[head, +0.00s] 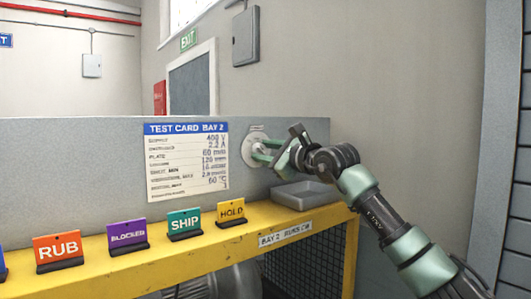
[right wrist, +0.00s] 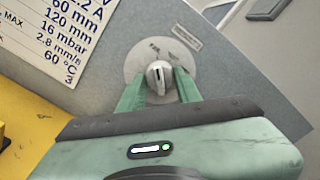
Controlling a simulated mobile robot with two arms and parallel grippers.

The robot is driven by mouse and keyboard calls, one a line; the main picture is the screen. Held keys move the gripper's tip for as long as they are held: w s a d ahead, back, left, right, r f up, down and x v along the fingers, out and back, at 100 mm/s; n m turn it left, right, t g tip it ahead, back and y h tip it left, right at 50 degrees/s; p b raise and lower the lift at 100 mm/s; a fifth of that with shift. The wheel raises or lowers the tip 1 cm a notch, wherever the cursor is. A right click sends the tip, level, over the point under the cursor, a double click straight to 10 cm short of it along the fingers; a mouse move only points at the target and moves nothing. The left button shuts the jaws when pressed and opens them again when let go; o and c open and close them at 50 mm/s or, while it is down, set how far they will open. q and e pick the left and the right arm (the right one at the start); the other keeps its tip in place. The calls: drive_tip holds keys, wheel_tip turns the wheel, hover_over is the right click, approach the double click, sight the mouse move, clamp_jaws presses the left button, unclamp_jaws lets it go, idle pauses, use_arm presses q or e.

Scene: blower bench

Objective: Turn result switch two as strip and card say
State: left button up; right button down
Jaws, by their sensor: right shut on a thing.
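The result switch is a pale round plate (head: 256,134) on the grey back panel, right of the test card. In the right wrist view its light knob (right wrist: 157,76) shows a dark mark on its face. My right gripper (head: 265,151) has its green fingers at the knob; in the right wrist view the fingers (right wrist: 158,84) are shut on it from both sides. The white card (head: 187,165) reads TEST CARD BAY 2, with rows of values such as 400 V and 2.2 A. A white label strip (head: 286,233) on the bench front starts with BAY 2; its other words are blurred.
On the yellow bench (head: 110,264) stand signs RUB (head: 58,248), BLOCKED (head: 128,232), SHIP (head: 184,222) and HOLD (head: 231,211). A grey tray (head: 305,196) lies below my right gripper. A small label (right wrist: 186,37) is above the switch plate. Dark mesh closes the space under the bench.

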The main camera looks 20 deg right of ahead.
drive_tip(key=c, duration=1)
unclamp_jaws()
drive_tip(key=shift+s, duration=0.15)
drive_tip(key=b+v, duration=0.4)
drive_tip(key=v, duration=0.3)
drive_tip(key=shift+s, duration=0.2)
drive_tip(key=shift+d, duration=0.1)
